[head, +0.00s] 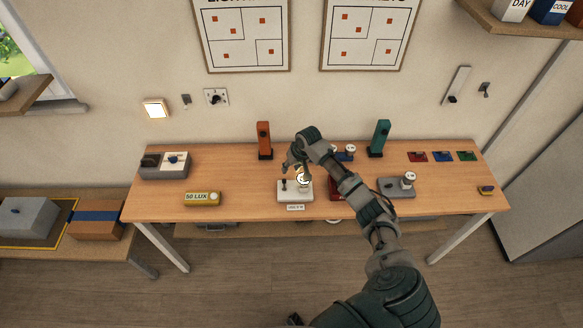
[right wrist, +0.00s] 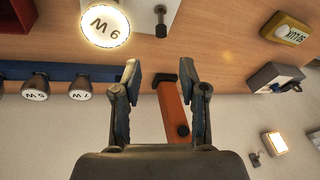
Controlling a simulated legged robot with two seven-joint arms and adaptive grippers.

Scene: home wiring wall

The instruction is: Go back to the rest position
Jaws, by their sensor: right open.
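My right gripper (head: 292,166) reaches over the middle of the wooden table (head: 240,185), above a white lamp base (head: 290,196). A round glowing bulb (head: 303,178) sits at that base, close under the gripper. In the right wrist view my right gripper (right wrist: 160,75) has its two fingers wide apart with nothing between them. The bulb, marked 9 W (right wrist: 105,22), shows beyond the left fingertip, apart from it. An orange post (right wrist: 172,100) shows behind the gap. My left gripper is not in view.
The orange post (head: 264,140) and a teal post (head: 379,138) stand at the table's back. A yellow 50 LUX meter (head: 202,199) and a grey switch box (head: 165,165) are at left. A grey base with a bulb (head: 396,188) is right of my arm. A blue rack (right wrist: 55,70) holds bulbs.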

